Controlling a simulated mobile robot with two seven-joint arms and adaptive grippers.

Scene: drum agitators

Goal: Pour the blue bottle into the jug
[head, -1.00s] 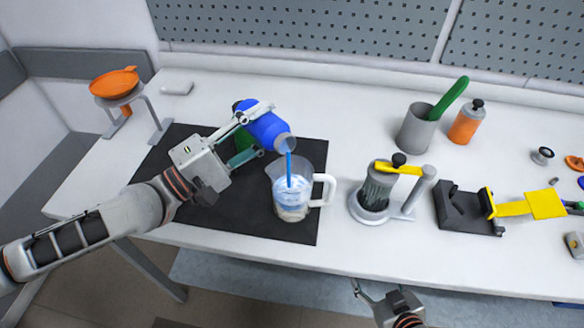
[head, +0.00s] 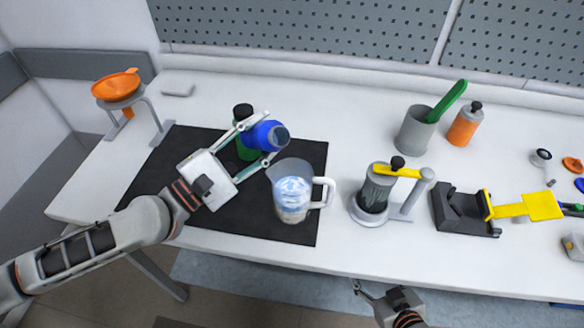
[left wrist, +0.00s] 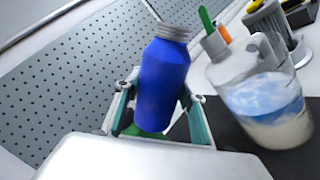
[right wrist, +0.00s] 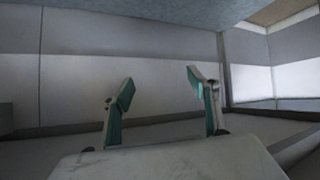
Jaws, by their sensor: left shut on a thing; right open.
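The blue bottle (head: 262,136) is held above the black mat, tilted with its grey mouth toward the jug side. My left gripper (head: 255,140) is shut on the bottle; the left wrist view shows the bottle (left wrist: 163,85) between its fingers. The clear jug (head: 292,192) with a white handle stands upright on the mat, in front of and right of the bottle. It holds bluish liquid, also visible in the left wrist view (left wrist: 262,100). No stream shows between bottle and jug. My right gripper (right wrist: 160,95) is open and empty, low before the table's front edge.
A green bottle with a black cap (head: 243,120) stands behind my left gripper on the black mat (head: 190,150). Right of the jug are a grey device with a yellow lever (head: 375,190), a grey cup (head: 415,130) and an orange bottle (head: 465,125). An orange funnel (head: 115,85) stands on a stand at left.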

